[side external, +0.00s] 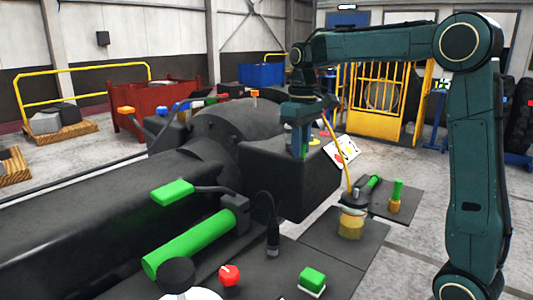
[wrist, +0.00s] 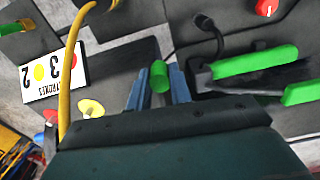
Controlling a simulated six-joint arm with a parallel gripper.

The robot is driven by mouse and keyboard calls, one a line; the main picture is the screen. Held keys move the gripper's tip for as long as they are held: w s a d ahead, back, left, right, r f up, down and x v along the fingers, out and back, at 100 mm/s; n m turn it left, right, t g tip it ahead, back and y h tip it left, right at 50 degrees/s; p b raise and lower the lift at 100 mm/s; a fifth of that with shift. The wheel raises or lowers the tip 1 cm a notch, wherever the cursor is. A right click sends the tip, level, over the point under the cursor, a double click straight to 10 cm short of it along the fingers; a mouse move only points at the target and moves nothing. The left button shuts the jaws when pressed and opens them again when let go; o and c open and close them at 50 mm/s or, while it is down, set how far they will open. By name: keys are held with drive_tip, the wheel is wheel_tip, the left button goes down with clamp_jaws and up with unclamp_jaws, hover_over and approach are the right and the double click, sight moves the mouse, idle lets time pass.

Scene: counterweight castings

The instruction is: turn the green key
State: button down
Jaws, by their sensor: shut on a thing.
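My gripper (side external: 300,150) points down over the dark block (side external: 290,185) beside the big dark machine. In the wrist view my two blue fingers (wrist: 159,88) are shut on a short green cylinder, which I take to be the green key (wrist: 159,76). It sits between the fingertips with its rounded end showing. Its lower part and its seat are hidden, so its turn angle cannot be told. In the side view the fingers largely cover it.
A white numbered card (side external: 341,152) and a yellow knob (wrist: 90,108) are close to my gripper. A yellow cable (side external: 337,150) runs down to a yellow canister (side external: 351,222). A green lever handle (side external: 172,192) and a thick green bar (side external: 190,243) lie nearer the camera.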

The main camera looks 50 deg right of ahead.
drive_tip(key=s+d+n, duration=0.2)
drive_tip(key=d+n, duration=0.4)
drive_tip(key=n, duration=0.2)
idle(0.4)
drive_tip(key=shift+r, duration=0.1)
drive_tip(key=c, duration=1.3)
unclamp_jaws()
drive_tip(key=shift+o, duration=0.2)
drive_tip(key=shift+r, duration=0.1)
wheel_tip(320, 180, up, 14)
drive_tip(key=shift+f, duration=0.25)
drive_tip(key=shift+s+a, duration=0.1)
drive_tip(key=shift+a, duration=0.05)
